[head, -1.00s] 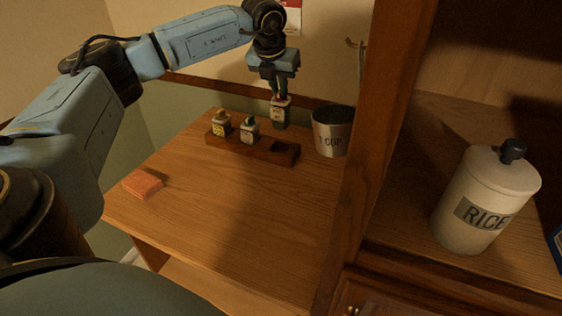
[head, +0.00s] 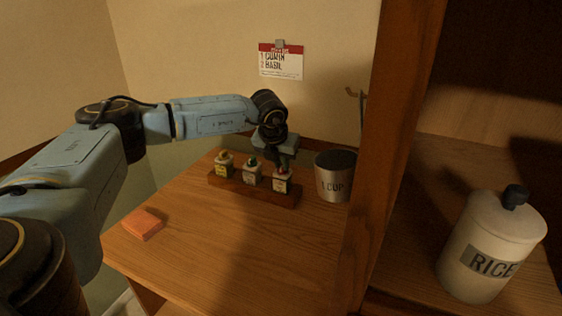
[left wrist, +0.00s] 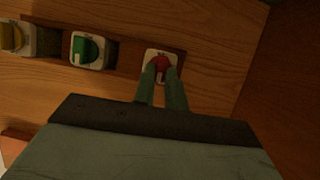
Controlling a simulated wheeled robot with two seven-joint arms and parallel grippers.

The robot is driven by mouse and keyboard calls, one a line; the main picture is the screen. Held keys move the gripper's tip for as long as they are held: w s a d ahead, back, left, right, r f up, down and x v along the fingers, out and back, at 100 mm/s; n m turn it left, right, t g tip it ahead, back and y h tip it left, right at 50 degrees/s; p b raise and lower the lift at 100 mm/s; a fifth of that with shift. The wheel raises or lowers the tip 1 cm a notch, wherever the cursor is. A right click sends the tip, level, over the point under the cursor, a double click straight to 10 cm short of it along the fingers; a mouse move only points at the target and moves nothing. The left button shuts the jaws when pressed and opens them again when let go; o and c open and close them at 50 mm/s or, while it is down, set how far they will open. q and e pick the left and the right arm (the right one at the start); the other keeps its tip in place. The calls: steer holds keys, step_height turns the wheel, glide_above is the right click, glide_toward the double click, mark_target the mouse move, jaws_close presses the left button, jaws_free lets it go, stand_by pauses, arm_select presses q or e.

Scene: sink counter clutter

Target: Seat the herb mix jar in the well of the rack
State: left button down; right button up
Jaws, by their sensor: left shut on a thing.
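The herb mix jar is most likely the red-topped jar (head: 282,183), though its label is too small to read. It stands upright at the right end of the dark wooden rack (head: 240,191), apparently down in the right well. It also shows in the left wrist view (left wrist: 160,62). My left gripper (head: 284,168) is above it, shut on its red top, with both green fingers (left wrist: 163,78) around the knob. A yellow-topped jar (head: 224,166) and a green-topped jar (head: 252,175) sit in the rack to the left. My right gripper is not in view.
A metal cup marked 1 CUP (head: 335,176) stands close to the right of the rack. An orange sponge (head: 143,224) lies at the counter's left. A wooden post (head: 385,150) and a RICE canister (head: 490,245) are at right. The front counter is clear.

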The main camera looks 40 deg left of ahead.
arm_select(q)
steer(key=shift+f, duration=0.1)
steer(key=c, duration=1.9)
jaws_free()
steer(key=shift+f, duration=0.1)
steer(key=o, duration=0.4)
steer(key=shift+o, duration=0.2)
steer(key=shift+r, duration=0.3)
steer(key=v, duration=1.2)
steer(key=shift+f, duration=0.1)
